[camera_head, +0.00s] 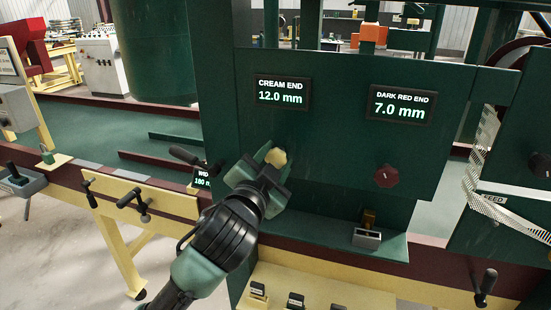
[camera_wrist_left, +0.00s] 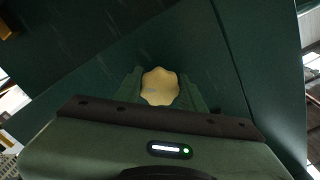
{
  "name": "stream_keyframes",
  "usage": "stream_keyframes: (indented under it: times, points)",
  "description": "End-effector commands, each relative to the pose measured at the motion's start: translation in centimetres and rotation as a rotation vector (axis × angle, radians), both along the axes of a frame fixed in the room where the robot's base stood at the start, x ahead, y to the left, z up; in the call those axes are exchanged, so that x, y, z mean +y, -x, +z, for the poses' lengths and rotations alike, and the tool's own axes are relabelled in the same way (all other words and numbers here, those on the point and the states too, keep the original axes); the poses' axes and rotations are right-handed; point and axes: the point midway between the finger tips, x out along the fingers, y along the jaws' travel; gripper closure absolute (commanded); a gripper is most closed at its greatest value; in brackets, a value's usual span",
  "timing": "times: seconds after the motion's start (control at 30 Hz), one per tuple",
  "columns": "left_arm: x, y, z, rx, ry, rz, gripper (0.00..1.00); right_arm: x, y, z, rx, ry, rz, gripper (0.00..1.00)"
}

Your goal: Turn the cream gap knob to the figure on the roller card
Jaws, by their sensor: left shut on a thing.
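The cream gap knob (camera_head: 276,157) sits on the dark green panel, below a display (camera_head: 282,92) that reads "CREAM END 12.0 mm". My left gripper (camera_head: 268,166) is shut on the cream knob, with a finger on either side of it. In the left wrist view the knob (camera_wrist_left: 160,87) shows as a scalloped cream disc between the green fingers (camera_wrist_left: 160,92). The roller card is not clearly identifiable in these views. My right gripper is not in view.
A dark red knob (camera_head: 385,176) sits to the right, below a display (camera_head: 402,105) reading "DARK RED END 7.0 mm". A small block (camera_head: 367,238) stands on the ledge below. A black-handled lever (camera_head: 188,156) is left of my gripper. A striped guard (camera_head: 482,160) hangs at right.

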Motion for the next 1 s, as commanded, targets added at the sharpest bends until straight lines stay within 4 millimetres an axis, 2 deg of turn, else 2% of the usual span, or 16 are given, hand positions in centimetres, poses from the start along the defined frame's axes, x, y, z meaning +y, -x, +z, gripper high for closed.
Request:
stream_keyframes:
  times: [0.7,1.0]
  points:
    - [-0.1,0.0,0.0,0.128,0.386,0.000,1.00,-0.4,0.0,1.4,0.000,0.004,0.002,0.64]
    - [-0.1,0.0,0.0,0.157,0.478,0.000,1.00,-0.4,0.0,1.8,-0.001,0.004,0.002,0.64]
